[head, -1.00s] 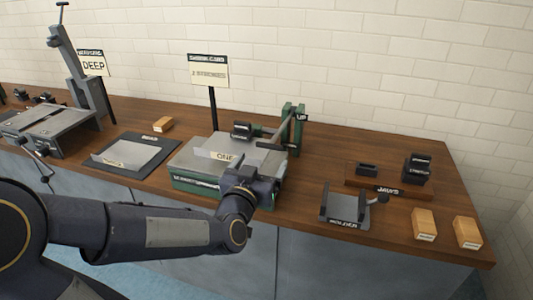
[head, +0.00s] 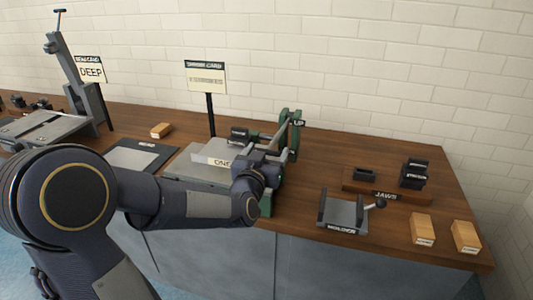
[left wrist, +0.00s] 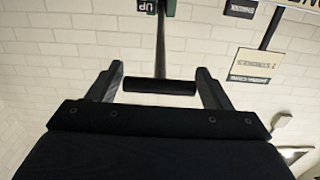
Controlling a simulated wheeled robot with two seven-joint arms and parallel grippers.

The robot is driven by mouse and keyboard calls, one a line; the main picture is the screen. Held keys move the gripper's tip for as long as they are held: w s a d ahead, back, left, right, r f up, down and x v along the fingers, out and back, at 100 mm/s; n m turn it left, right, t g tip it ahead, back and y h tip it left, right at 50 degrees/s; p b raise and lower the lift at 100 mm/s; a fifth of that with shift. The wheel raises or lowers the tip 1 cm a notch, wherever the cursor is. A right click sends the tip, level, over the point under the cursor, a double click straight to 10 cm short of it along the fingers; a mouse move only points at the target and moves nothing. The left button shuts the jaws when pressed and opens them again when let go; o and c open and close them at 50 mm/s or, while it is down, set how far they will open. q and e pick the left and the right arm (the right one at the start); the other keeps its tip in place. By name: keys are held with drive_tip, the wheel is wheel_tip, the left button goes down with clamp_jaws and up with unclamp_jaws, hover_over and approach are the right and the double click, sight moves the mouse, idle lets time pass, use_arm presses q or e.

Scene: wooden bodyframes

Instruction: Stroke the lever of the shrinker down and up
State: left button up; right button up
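The shrinker (head: 195,160) stands on the bench, with a grey top, a plate marked ONE and a green post (head: 294,136) bearing an UP label. My left gripper (head: 270,160) is at its right front and hides part of it. In the left wrist view, the lever's black handle (left wrist: 160,86) lies crosswise between the two spread fingers of my left gripper (left wrist: 160,68). The lever's thin grey rod (left wrist: 161,45) runs from the handle toward the UP label.
A SHRINK CARD sign (head: 206,76) stands behind the shrinker. A grey holder with a ball-ended arm (head: 343,211), a JAWS board (head: 360,187) and two wooden blocks (head: 423,228) (head: 466,237) are to the right. A dark mat (head: 140,154) is to the left.

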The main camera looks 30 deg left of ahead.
use_arm(q)
drive_tip(key=c, duration=1)
drive_tip(key=r+g+p, duration=0.1)
drive_tip(key=r+p, duration=0.2)
drive_tip(key=p, duration=0.1)
drive_tip(key=w+r+p, duration=0.1)
drive_tip(key=r+p, duration=0.2)
drive_tip(key=p, duration=0.2)
drive_tip(key=w+r+g+p, duration=0.1)
drive_tip(key=r+p, duration=0.2)
drive_tip(key=p, duration=0.1)
drive_tip(key=shift+w+a+g+h, duration=0.1)
drive_tip(key=shift+a+g+h, duration=0.2)
drive_tip(key=shift+h, duration=0.1)
drive_tip(key=shift+c, duration=0.3)
drive_tip(key=w+a+r+p, duration=0.1)
drive_tip(key=w+r+p, duration=0.5)
drive_tip(key=r+p, duration=0.1)
drive_tip(key=shift+a+r, duration=0.2)
drive_tip(key=shift+r, duration=0.7)
drive_tip(key=shift+w+a+r+p, duration=0.2)
drive_tip(key=shift+w+r+p, duration=0.35)
drive_tip(key=shift+w, duration=0.15)
drive_tip(key=o, duration=1.4)
drive_tip(key=shift+f, duration=0.1)
